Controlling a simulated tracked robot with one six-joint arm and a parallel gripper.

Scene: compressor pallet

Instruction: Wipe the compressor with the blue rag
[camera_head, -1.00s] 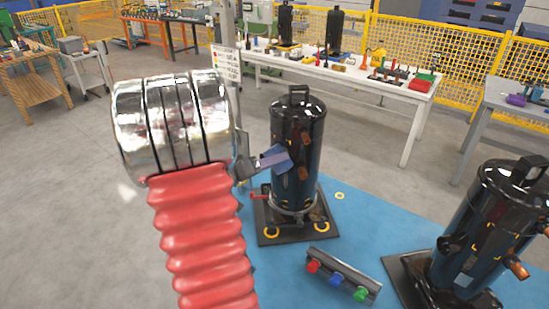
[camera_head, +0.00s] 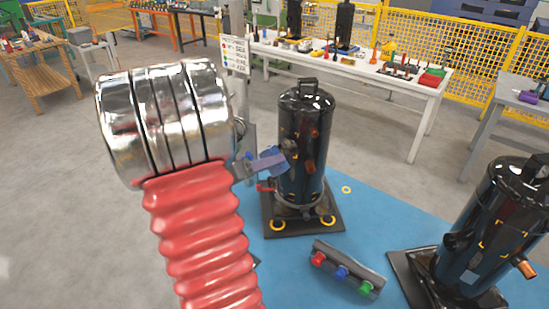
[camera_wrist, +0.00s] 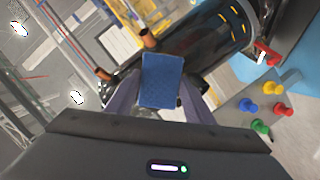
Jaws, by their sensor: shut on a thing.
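A black upright cylindrical compressor (camera_head: 305,135) with copper stubs stands on a dark base plate in the middle of the head view. It also shows tilted across the top of the wrist view (camera_wrist: 205,45). My gripper (camera_head: 268,162) is at the compressor's left side. In the wrist view my gripper (camera_wrist: 160,95) is shut on the blue rag (camera_wrist: 161,80), which sits between the two fingers. The rag also shows in the head view (camera_head: 273,160), against or just in front of the compressor's side; I cannot tell whether it touches.
A second black compressor (camera_head: 485,225) stands at the right. A block with red, blue and green knobs (camera_head: 345,268) lies on the blue mat (camera_head: 370,225). A white table (camera_head: 345,65) with tools stands behind, before yellow fencing. Grey floor at left is open.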

